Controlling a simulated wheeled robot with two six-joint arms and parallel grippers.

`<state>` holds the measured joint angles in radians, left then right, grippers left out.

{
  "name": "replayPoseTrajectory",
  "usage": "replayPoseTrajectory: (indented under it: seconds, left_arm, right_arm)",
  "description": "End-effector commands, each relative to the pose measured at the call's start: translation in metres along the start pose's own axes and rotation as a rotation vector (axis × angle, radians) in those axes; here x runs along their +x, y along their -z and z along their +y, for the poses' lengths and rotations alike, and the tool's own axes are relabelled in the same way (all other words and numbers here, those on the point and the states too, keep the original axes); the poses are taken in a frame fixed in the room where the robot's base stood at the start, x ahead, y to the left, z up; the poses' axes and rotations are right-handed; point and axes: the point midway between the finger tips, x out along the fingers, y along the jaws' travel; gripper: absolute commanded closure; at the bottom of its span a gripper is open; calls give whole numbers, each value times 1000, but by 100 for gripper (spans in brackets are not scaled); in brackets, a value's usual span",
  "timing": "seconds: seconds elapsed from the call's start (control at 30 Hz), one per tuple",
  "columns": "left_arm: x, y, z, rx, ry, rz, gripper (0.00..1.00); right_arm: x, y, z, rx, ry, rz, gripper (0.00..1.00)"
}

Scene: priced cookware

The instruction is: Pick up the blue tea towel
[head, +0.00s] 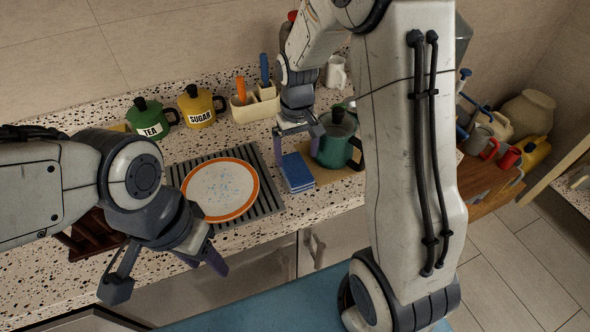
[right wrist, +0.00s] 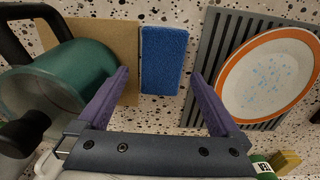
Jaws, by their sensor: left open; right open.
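The blue tea towel (head: 297,172) is a small folded rectangle on the speckled counter, between the plate and the green pot. It also shows in the right wrist view (right wrist: 162,60), lying beyond and between my fingertips. My right gripper (head: 299,139) is open above the towel, its fingers on either side in the right wrist view (right wrist: 163,92); nothing is between them. My left gripper (head: 165,270) is open and empty, low in front of the counter's front edge.
The green pot (head: 338,140) stands on a brown board (right wrist: 105,35) close beside the towel. An orange-rimmed plate (head: 221,188) lies on a grey ribbed mat (head: 266,200) on the other side. TEA (head: 150,118) and SUGAR (head: 200,106) pots and a utensil holder (head: 254,104) stand behind.

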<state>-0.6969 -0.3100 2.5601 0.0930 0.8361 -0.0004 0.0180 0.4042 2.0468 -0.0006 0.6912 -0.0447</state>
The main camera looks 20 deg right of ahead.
Motion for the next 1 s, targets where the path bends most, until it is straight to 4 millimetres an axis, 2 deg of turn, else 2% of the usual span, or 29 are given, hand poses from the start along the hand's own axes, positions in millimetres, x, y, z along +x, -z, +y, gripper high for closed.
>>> replayPoseTrajectory:
  seconds: [0.17, 0.4, 0.53, 0.73, 0.77, 0.8, 0.93, 1.0]
  left_arm:
    - [-4, 0, 0, 0, 0, 0, 50]
    - [-11, 1, 1, 0, 0, 0, 50]
    - [-12, 1, 1, 0, 0, 0, 50]
    - [-11, 1, 1, 0, 0, 0, 50]
    - [-11, 1, 1, 0, 0, 0, 50]
    - [-11, 1, 1, 0, 0, 0, 50]
    - [-11, 1, 1, 0, 0, 0, 50]
    - [-12, 1, 1, 0, 0, 0, 50]
  right_arm:
    - [14, 0, -1, -1, 0, -4, 0]
    - [49, 1, -3, 0, 0, -3, 0]
    - [57, 2, -3, 0, 0, 0, 0]
    - [57, 2, -3, 0, 0, 1, 0]
    - [57, 2, -3, 0, 0, 1, 8]
    - [57, 2, -3, 0, 0, 1, 23]
    - [57, 2, -3, 0, 0, 1, 73]
    - [57, 2, -3, 0, 0, 1, 76]
